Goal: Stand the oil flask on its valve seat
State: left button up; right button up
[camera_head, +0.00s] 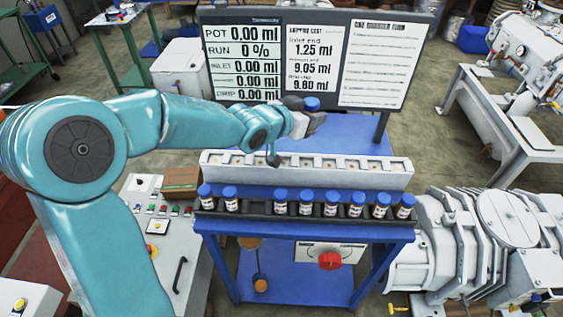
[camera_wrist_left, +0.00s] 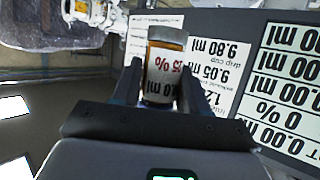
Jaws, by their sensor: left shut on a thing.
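My left gripper (camera_head: 308,116) is shut on an oil flask with a blue cap (camera_head: 312,103), raised above the far side of the bench in front of the display. In the left wrist view the flask (camera_wrist_left: 164,68) sits between the two fingers, with amber oil and a white label; that picture is upside down, and the flask looks about upright. The pale valve block (camera_head: 300,165) with a row of seats lies below and nearer, apart from the flask. I cannot tell which seat belongs to this flask. My right gripper is not in view.
A dark rack (camera_head: 260,209) along the bench's front edge holds several blue-capped flasks, with a gap left of its middle. A display board (camera_head: 318,60) stands behind. A control panel (camera_head: 160,225) is at left, and a large grey pump (camera_head: 470,240) at right.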

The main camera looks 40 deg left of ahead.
pick_arm(q)
jog(key=shift+n+y, duration=0.7)
jog(key=a+r, duration=0.1)
jog(key=a, duration=0.1)
jog(key=a+r, duration=0.1)
jog(key=a, duration=0.1)
jog(key=a+r, duration=0.1)
jog(key=a, duration=0.1)
jog(key=shift+a+r, duration=0.2)
jog(key=shift+a, duration=0.2)
jog(key=f+b, duration=0.9)
jog(key=f, duration=1)
jog(key=shift+a+f+b, duration=0.1)
jog(key=shift+a+b, duration=0.1)
jog(key=shift+b, duration=0.2)
jog(key=shift+w+a+f, duration=0.1)
jog(key=shift+f, duration=0.3)
jog(key=shift+r, duration=0.15)
